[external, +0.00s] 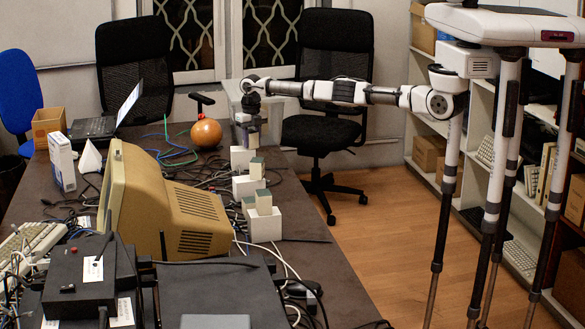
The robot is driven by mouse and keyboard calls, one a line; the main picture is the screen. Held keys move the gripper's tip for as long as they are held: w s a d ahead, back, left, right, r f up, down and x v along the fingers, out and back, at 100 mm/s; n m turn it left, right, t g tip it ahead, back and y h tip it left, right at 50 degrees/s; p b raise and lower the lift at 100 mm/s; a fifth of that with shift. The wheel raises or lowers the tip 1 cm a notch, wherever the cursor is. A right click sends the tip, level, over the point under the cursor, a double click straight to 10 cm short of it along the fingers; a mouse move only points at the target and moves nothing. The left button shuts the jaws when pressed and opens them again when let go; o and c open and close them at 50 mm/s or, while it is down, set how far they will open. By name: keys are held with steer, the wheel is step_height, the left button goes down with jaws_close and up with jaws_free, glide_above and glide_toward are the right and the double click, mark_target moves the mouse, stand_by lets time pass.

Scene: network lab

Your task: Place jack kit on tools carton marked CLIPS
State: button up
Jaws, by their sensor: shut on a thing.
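My gripper (250,108) points down above the right edge of the dark table, at the end of my outstretched arm. It is shut on a small, dark greyish thing, taken as the jack kit (250,126), just above a white carton (241,158). I cannot tell whether the two touch. Nearer along the edge stand a middle white carton (244,187) and a near white carton (264,230). Small white boxes with grey-green faces stand on or against these two. No lettering is readable, so I cannot tell which carton is marked CLIPS.
An orange round object (206,133) and tangled cables lie left of the cartons. A beige monitor (165,205) fills the table's middle left. A black office chair (325,95) stands beyond the table's right edge. Shelves (480,120) line the right; the floor between is clear.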

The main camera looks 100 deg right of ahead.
mark_target(252, 132)
steer(key=shift+f, duration=0.15)
steer(key=o, duration=1.1)
step_height(252, 132, up, 11)
steer(key=shift+r+b, duration=0.15)
steer(key=shift+b, duration=0.5)
steer(key=shift+r+p, duration=0.45)
steer(key=shift+r, duration=0.2)
steer(key=shift+f, duration=0.1)
